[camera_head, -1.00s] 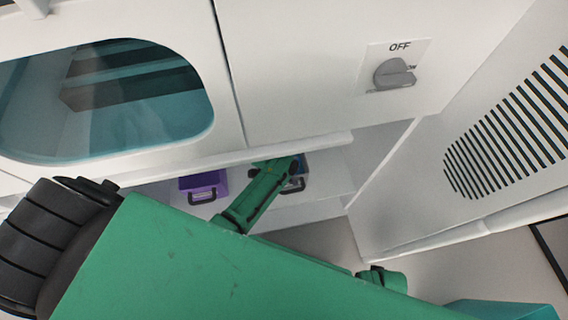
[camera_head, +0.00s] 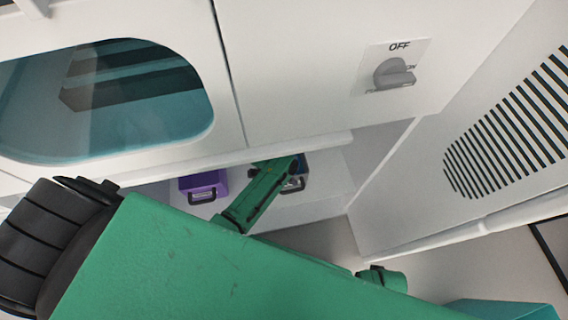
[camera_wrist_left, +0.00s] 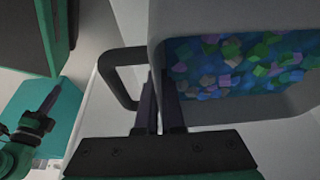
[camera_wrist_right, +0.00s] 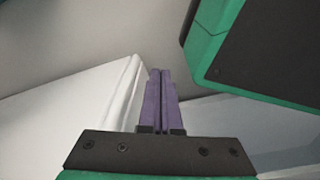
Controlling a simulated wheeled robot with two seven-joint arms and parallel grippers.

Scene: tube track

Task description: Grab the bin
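The grey bin (camera_wrist_left: 210,22) shows large in the left wrist view, with coloured chips inside and a dark loop handle (camera_wrist_left: 108,72) on its side. In the head view the bin (camera_head: 302,172) is on the low shelf, partly hidden by my left gripper (camera_head: 290,166). The left fingers (camera_wrist_left: 159,95) are close together at the bin's handle-side wall, one on the handle side and one on the chip side, with the wall between them. My right gripper (camera_wrist_right: 160,92) is shut and empty, with its fingers touching.
A purple bin (camera_head: 203,182) stands on the shelf to the left. The white cabinet above has a window (camera_head: 110,95) and an OFF knob (camera_head: 393,74). A slotted white panel (camera_head: 510,130) stands at right. Grey floor (camera_head: 315,243) shows below the shelf.

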